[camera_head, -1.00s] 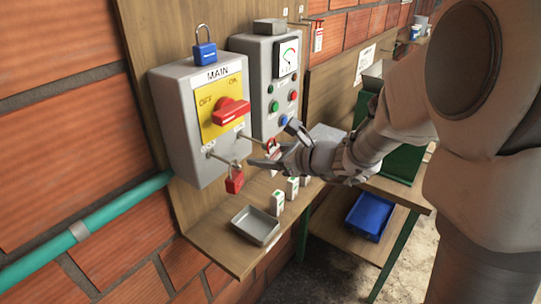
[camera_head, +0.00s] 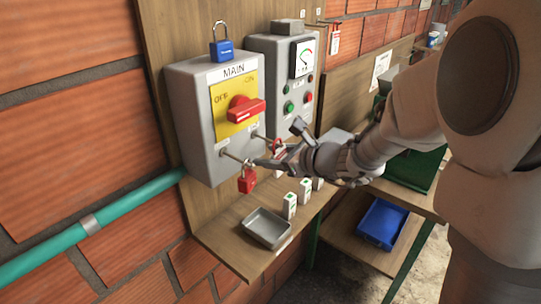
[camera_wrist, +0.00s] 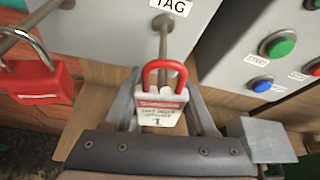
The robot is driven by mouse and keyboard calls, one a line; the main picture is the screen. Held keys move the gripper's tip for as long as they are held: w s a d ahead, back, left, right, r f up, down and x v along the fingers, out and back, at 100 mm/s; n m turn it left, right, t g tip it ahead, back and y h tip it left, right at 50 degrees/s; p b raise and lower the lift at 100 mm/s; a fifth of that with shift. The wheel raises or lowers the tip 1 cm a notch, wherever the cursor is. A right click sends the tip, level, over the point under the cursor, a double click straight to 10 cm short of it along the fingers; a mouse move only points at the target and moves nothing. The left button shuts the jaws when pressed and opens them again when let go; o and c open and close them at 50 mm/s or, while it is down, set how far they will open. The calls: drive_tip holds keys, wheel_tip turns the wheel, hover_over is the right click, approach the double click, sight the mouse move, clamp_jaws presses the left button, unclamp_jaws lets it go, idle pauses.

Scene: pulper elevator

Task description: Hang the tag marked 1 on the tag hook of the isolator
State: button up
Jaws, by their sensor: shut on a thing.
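The tag marked 1 (camera_wrist: 160,108) has a white body and a red loop at its top. My gripper (camera_wrist: 162,112) is shut on its body, a finger at each side. The tag hook (camera_wrist: 163,38) is a metal peg under the TAG label on the grey isolator (camera_head: 193,125). The peg's end shows within the red loop in the wrist view; I cannot tell whether the loop is around it or in front of it. In the head view my gripper (camera_head: 280,147) is at the isolator's lower right, partly hiding the tag.
A red padlock (camera_head: 247,181) hangs on the peg left of the tag hook; it also shows in the wrist view (camera_wrist: 38,82). A blue padlock (camera_head: 222,50) stands on the isolator. A control box (camera_head: 283,80) is close on the right. A grey tray (camera_head: 266,228) and small white boxes (camera_head: 290,205) are below.

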drive_tip(key=o, duration=1.4)
drive_tip(key=v, duration=1.7)
drive_tip(key=s+a+f+n+g+h, duration=0.1)
drive_tip(key=s+a+n+g, duration=0.1)
drive_tip(key=s+n, duration=0.4)
drive_tip(key=s+a+f+n+g+h, duration=0.1)
drive_tip(key=s+f+n+g+h, duration=0.15)
drive_tip(key=s+n, duration=0.3)
drive_tip(key=shift+s+d+r+n+t+h, duration=0.15)
drive_tip(key=shift+s+d+n+h, duration=0.85)
drive_tip(key=shift+n, duration=1.1)
drive_tip(key=shift+s+d+r+n+t+h, duration=0.15)
drive_tip(key=shift+s+d+n+h, duration=0.6)
drive_tip(key=shift+d+n+h, duration=0.9)
drive_tip(key=shift+s+d+r+n+t+h, duration=0.15)
drive_tip(key=shift+s+d+n+h, duration=0.6)
drive_tip(key=shift+n, duration=1.75)
